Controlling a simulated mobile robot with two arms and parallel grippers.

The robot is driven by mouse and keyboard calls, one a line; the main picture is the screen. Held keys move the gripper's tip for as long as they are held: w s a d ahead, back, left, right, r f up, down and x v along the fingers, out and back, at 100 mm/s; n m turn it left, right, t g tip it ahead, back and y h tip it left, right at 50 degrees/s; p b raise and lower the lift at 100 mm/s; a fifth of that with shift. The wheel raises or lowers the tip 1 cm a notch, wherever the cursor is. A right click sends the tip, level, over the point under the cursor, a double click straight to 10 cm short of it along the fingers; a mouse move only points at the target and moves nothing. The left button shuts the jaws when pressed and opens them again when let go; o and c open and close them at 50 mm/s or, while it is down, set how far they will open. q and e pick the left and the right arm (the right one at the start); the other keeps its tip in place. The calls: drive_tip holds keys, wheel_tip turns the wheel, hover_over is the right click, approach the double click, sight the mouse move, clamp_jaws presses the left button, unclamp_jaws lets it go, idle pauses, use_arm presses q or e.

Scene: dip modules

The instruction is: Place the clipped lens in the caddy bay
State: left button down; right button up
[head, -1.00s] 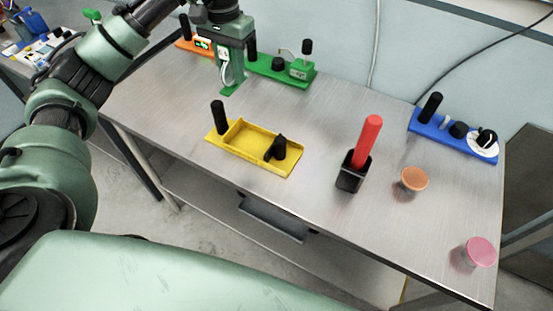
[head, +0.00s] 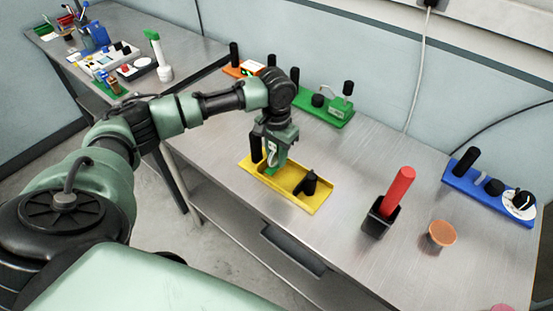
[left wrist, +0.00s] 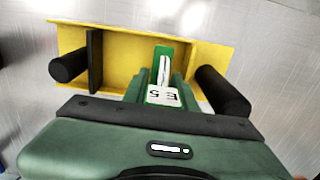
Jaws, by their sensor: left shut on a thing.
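My left gripper (head: 274,165) is shut on the clipped lens (head: 271,156), a small green piece with a white clip and dark marks. The lens also shows between the fingers in the left wrist view (left wrist: 163,80). The gripper points down over the yellow caddy (head: 318,207), a shallow tray with a black post (head: 255,146) at its left end and a black knob (head: 309,184) toward its right. The lens is between post and knob, over the open bay (left wrist: 128,55). I cannot tell whether it touches the bay floor. My right gripper is not in view.
A black cup with a red rod (head: 398,193), an orange disc (head: 441,233) and a blue module (head: 478,186) stand to the right. Green (head: 325,108) and orange (head: 234,71) modules sit behind. Bare metal table lies between the caddy and the cup.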

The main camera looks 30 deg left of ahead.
use_arm(q)
wheel_tip(320, 180, down, 2)
drive_tip(key=shift+f, duration=0.25)
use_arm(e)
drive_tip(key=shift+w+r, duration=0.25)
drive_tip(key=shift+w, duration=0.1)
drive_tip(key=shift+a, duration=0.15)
use_arm(q)
drive_tip(key=c, duration=1.5)
unclamp_jaws()
drive_tip(key=shift+f, duration=0.15)
drive_tip(key=shift+c, duration=0.2)
drive_tip(key=shift+o, duration=0.7)
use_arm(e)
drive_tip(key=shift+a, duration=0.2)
use_arm(q)
wheel_tip(320, 180, up, 11)
drive_tip(key=shift+w+f+b, duration=0.1)
drive_tip(key=shift+b, duration=1)
drive_tip(key=shift+r, duration=0.8)
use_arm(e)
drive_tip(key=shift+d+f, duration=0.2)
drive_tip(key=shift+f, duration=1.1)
